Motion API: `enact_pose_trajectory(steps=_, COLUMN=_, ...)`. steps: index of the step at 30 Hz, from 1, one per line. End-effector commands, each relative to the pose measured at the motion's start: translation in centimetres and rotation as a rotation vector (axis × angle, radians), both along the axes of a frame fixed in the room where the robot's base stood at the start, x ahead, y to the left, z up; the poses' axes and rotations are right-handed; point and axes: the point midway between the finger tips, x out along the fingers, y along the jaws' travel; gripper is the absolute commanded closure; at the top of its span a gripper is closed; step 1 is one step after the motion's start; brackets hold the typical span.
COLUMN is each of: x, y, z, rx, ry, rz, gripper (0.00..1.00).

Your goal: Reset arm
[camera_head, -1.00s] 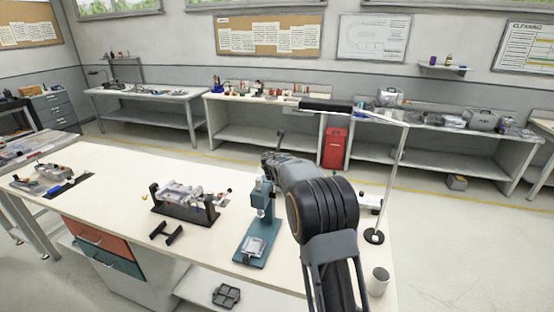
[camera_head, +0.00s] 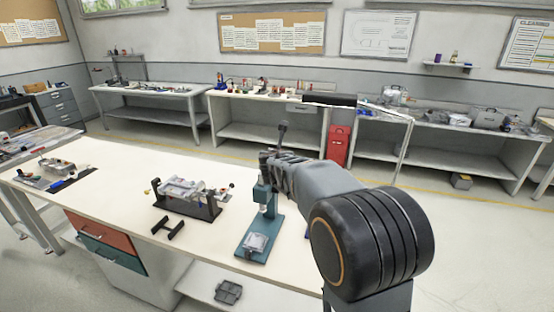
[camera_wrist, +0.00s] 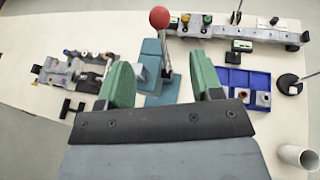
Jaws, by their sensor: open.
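My gripper (camera_wrist: 163,87) shows in the wrist view with its two green fingers wide apart, open and empty. It hangs over the workbench, above the teal press (camera_wrist: 165,76) with its red-knobbed lever between and beyond the fingers. The press stands upright on the cream workbench (camera_head: 110,179). I cannot tell whether my gripper touches the lever.
A fixture with metal parts (camera_head: 187,196) stands left of the press, near a black bracket (camera_head: 169,229). The wrist view shows a blue tray (camera_wrist: 250,88), a long grey rail (camera_wrist: 240,33) and a white cup (camera_wrist: 297,156) on the right. The bench's left middle is fairly clear.

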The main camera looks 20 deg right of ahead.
Motion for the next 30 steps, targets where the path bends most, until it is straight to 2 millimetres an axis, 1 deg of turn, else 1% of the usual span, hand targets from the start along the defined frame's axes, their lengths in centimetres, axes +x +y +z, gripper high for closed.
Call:
enact_pose_trajectory(steps=3, x=-0.7, y=0.3, z=0.3, rx=-0.001, ry=0.000, rz=0.000, gripper=0.40)
enact_pose_trajectory(steps=6, x=-1.0, y=0.4, z=0.3, rx=0.000, ry=0.001, rz=0.000, gripper=0.40)
enact_pose_trajectory(steps=20, x=-1.0, y=0.4, z=0.4, rx=0.002, ry=0.000, rz=-0.001, gripper=0.40)
enact_pose_trajectory(steps=23, x=-1.0, y=0.3, z=0.4, rx=0.036, ry=-0.015, rz=-0.020, gripper=0.40)
enact_pose_trajectory(steps=26, x=-1.4, y=-0.3, z=0.0, rx=0.180, ry=-0.063, rz=-0.126, gripper=0.40)
enact_pose_trajectory(steps=27, x=-2.1, y=-0.7, z=-1.1, rx=0.290, ry=-0.082, rz=-0.212, gripper=0.40)
enact_pose_trajectory(steps=29, x=-3.9, y=-1.4, z=-3.1, rx=0.500, ry=-0.119, rz=-0.391, gripper=0.40)
enact_pose_trajectory(steps=30, x=-5.6, y=-1.8, z=-4.1, rx=0.647, ry=-0.155, rz=-0.526, gripper=0.40)
